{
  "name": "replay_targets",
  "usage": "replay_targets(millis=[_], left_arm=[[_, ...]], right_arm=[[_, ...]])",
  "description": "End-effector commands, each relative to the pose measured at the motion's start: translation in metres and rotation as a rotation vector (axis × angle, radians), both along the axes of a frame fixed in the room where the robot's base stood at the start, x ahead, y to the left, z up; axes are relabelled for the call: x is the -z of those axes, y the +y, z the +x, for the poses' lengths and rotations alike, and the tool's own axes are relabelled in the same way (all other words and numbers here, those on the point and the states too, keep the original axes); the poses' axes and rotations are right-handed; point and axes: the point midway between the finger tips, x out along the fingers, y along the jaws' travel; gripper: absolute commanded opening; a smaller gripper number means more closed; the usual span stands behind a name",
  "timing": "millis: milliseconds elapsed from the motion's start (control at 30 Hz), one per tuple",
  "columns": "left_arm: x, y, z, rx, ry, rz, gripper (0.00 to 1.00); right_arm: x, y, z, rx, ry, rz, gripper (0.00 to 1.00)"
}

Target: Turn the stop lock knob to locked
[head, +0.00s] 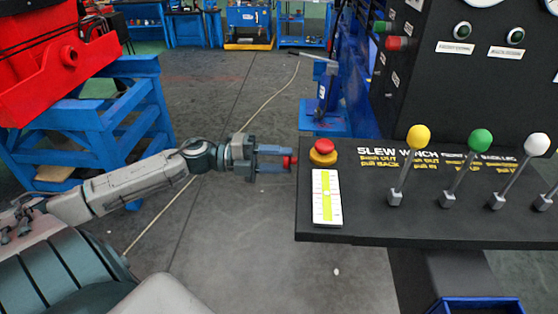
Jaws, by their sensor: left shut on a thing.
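My left gripper (280,159) reaches in from the left, level with the left edge of the black control console (365,227). Its fingers are shut on a small red knob (291,161) at that edge, taken to be the stop lock knob. The fingers cover much of the knob, and I cannot tell which way it is turned. A red mushroom button (323,146) on a yellow base stands on the console just right of the knob, apart from the gripper. My right gripper is not in view.
A white label plate with a yellow-green strip (327,197) lies on the console. Levers with yellow (418,137), green (480,141) and white (536,144) balls stand to the right. A black upright panel (440,80) rises behind. A blue stand (90,120) is at left. Floor before the console is clear.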

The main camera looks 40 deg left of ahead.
Motion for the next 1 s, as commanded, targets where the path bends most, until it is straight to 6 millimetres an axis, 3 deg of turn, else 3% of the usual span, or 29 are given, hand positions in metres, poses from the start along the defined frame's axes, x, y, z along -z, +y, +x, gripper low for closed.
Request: replay_targets(millis=[667, 700, 800, 1000], left_arm=[[0.001, -0.0002, -0.0005, 0.001, -0.054, 0.035, 0.12], [0.001, -0.0002, -0.0005, 0.001, -0.054, 0.035, 0.38], [0.0009, -0.0001, -0.0004, 0.001, -0.053, 0.034, 0.56], [0.0005, -0.0001, -0.0002, 0.001, -0.052, 0.033, 0.56]], right_arm=[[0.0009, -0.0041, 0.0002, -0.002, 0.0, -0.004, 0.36], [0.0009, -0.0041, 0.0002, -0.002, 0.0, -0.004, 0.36], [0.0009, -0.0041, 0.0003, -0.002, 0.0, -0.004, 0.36], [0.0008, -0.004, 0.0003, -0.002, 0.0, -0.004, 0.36]])
